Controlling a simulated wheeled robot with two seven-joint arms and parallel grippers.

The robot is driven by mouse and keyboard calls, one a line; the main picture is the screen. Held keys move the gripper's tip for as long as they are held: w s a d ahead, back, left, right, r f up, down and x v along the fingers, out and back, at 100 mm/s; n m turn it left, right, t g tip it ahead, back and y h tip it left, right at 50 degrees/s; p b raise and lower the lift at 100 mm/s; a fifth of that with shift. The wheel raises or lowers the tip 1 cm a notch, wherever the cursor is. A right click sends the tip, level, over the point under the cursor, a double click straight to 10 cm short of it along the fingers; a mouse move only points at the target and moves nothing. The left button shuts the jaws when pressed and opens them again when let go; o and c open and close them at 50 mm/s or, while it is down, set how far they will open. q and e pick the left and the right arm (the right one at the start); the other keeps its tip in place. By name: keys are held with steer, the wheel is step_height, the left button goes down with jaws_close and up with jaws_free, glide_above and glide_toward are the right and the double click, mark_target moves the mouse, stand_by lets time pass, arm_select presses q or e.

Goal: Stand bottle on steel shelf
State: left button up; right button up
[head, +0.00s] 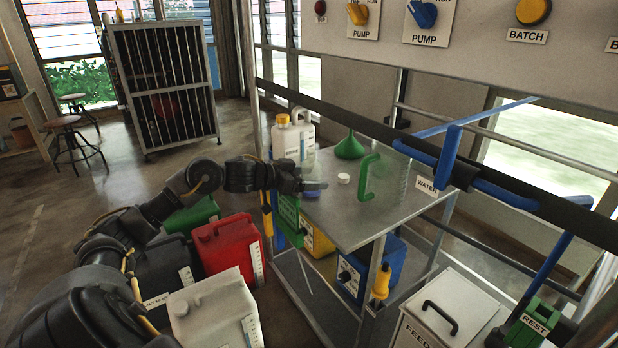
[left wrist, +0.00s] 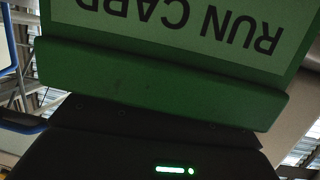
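A white bottle (head: 292,141) with an orange-yellow cap and a handle stands upright at the back left of the steel shelf (head: 375,215). My left gripper (head: 314,187) reaches in from the left, in front of the bottle and over the shelf's left edge. A small blue thing (head: 312,194) shows just beneath its tip; I cannot tell whether they touch. A green run card (head: 289,213) hangs below the gripper and fills the left wrist view upside down (left wrist: 170,70). The fingers are too small to read in the head view and do not show in the left wrist view. My right gripper is not in view.
On the shelf are a green funnel (head: 350,147), a white cap (head: 343,178) and a green handle (head: 369,177). Red (head: 225,245) and white (head: 212,310) canisters stand on the left. A dark rail (head: 440,160) and blue handles (head: 450,160) cross the right side.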

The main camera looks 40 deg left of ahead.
arm_select(q)
steer(key=shift+r, duration=0.15)
steer(key=shift+s+a, duration=0.1)
steer(key=shift+s, duration=0.15)
steer(key=v, duration=1.1)
steer(key=shift+s, duration=0.2)
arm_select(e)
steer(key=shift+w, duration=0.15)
arm_select(q)
steer(key=shift+a, duration=0.1)
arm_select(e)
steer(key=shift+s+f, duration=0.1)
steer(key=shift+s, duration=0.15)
